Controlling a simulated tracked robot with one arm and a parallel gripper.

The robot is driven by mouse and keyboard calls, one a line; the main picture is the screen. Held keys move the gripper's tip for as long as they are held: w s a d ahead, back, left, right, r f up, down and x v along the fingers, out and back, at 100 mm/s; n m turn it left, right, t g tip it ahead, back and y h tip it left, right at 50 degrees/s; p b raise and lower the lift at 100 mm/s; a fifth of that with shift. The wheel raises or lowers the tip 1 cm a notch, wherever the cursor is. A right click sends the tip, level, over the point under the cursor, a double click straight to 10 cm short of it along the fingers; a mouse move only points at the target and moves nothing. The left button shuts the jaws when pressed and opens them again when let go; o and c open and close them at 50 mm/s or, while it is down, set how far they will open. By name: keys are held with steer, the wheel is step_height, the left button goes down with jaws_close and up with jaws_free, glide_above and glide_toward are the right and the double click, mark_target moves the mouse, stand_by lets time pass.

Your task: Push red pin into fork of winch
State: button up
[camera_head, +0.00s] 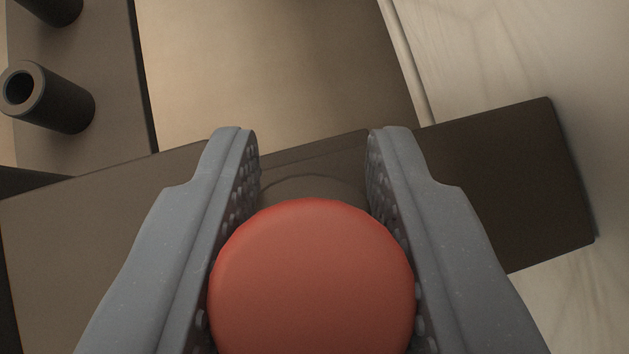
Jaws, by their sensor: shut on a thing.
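The red pin (312,279) shows as a round red head, seen end-on at the bottom middle. My gripper (312,150) has its two grey studded fingers on the left and right sides of the pin and is shut on it. A dark brown bar-like block (500,180) lies beyond the fingertips and runs across the picture. A faint curved edge shows on it just past the pin's head. I cannot tell whether this block is the winch's fork. The pin's far end is hidden behind its head.
A dark plate (75,110) with a hollow dark tube (45,97) standing out from it is at the upper left, and part of a second tube (50,8) shows above. A tan surface (280,70) is at the top middle. A pale marbled surface (570,60) is on the right.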

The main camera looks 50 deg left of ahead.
steer(key=shift+f, duration=0.35)
steer(key=o, duration=1.1)
steer(key=shift+o, duration=0.2)
steer(key=shift+s, duration=0.1)
steer(key=shift+a, duration=0.1)
steer(key=shift+s, duration=0.1)
steer(key=p+v, duration=0.2)
steer(key=v, duration=1.1)
steer(key=shift+d+r, duration=0.25)
steer(key=shift+d, duration=0.1)
